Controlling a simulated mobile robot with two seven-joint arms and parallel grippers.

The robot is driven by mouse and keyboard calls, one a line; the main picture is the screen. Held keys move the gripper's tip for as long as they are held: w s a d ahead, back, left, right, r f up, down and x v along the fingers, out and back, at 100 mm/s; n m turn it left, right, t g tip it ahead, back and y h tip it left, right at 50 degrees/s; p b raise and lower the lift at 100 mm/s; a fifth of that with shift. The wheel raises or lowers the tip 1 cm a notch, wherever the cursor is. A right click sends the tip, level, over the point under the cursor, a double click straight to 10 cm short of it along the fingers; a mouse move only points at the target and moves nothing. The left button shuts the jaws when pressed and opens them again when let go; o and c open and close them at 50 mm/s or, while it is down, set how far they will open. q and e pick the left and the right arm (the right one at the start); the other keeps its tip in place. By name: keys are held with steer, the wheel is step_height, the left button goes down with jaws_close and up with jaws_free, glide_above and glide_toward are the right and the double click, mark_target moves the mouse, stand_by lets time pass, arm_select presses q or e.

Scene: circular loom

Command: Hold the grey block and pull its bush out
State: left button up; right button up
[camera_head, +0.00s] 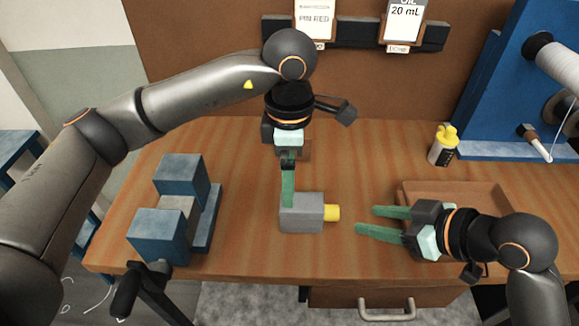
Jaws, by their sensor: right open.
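The grey block (300,216) lies on the wooden table near the middle. Its yellow bush (332,212) sticks out of the block's right side. My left gripper (288,190) comes down from above, its green finger reaching the block's top and back. From this side I cannot tell if its fingers are closed on the block; one finger hides the other. My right gripper (375,220) is open and empty, to the right of the bush. Its two green fingers point left toward the bush and are apart from it.
A blue vise-like fixture (180,172) stands at the left of the table. A brown tray (411,190) lies behind my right gripper. A yellow-capped bottle (443,147) and a blue machine frame (502,75) with spools stand at the back right. The table's front edge is close.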

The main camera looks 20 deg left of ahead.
mark_target(289, 213)
arm_select(q)
step_height(289, 213, down, 12)
steer(key=shift+r, duration=0.1)
stand_by(0.4)
jaws_close()
stand_by(0.7)
